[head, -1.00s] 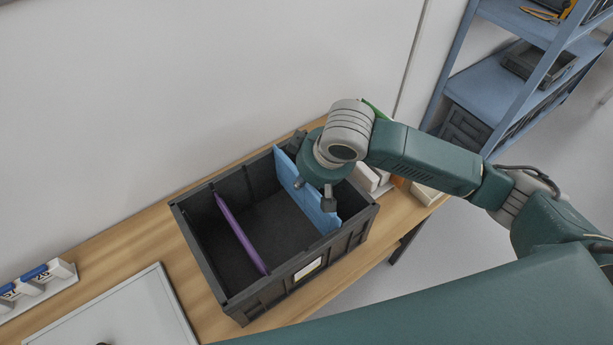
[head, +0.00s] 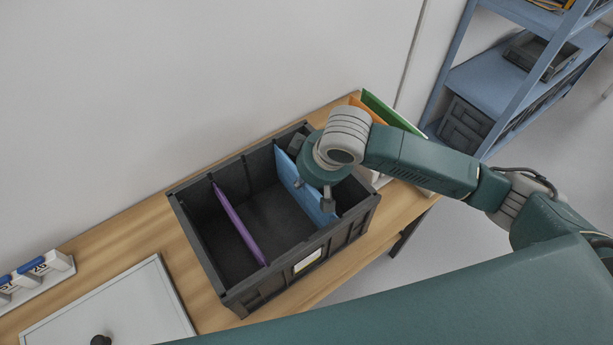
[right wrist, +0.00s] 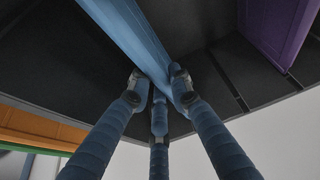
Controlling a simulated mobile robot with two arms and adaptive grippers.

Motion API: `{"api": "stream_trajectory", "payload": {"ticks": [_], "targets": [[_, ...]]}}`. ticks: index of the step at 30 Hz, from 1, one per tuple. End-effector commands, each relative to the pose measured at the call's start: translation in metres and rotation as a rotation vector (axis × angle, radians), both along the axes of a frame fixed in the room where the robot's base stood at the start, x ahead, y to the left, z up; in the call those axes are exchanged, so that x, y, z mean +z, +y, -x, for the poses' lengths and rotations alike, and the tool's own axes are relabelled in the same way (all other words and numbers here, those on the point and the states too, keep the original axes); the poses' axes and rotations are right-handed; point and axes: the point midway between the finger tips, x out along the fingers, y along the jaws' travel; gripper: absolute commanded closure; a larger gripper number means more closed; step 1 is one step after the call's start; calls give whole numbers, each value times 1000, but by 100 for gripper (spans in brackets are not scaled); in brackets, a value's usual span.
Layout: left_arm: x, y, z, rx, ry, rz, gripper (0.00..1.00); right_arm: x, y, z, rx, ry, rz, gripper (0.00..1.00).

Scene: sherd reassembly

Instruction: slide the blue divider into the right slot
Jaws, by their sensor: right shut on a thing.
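The blue divider (head: 288,172) stands on edge across the black crate (head: 345,233), in its right part, roughly parallel to the purple divider (head: 238,222). My right gripper (head: 327,196) is over the crate at the near part of the blue divider. In the right wrist view its fingers (right wrist: 158,92) are closed on the end of the blue divider (right wrist: 135,35), and the purple divider (right wrist: 278,25) stands apart from it. The arm and fingers hide part of the blue divider's top edge. I cannot tell whether its ends sit in the slots. My left gripper is not in view.
The crate stands on a wooden table (head: 130,243). Green (head: 388,110) and orange (head: 366,108) upright things stand behind my right arm. A grey board with a dark knob (head: 110,310) lies at the left front, near small white and blue blocks (head: 38,268). A blue shelf (head: 500,85) stands at the right.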

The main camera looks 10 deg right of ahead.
Motion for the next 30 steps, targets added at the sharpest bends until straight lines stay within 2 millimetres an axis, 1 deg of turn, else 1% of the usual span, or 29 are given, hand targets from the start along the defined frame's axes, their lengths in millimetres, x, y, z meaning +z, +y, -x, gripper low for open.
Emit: {"api": "stream_trajectory", "payload": {"ticks": [9,20,21,23,24,30], "targets": [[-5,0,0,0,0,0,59,-13,0,1,0,1,0,100],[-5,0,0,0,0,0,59,-14,0,0,0,0,0,100],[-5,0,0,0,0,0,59,-14,0,0,0,0,0,73],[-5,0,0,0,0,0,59,-14,0,0,0,0,0,61],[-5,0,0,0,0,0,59,-14,0,0,0,0,0,59],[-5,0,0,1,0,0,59,-14,0,1,0,1,0,59]]}}
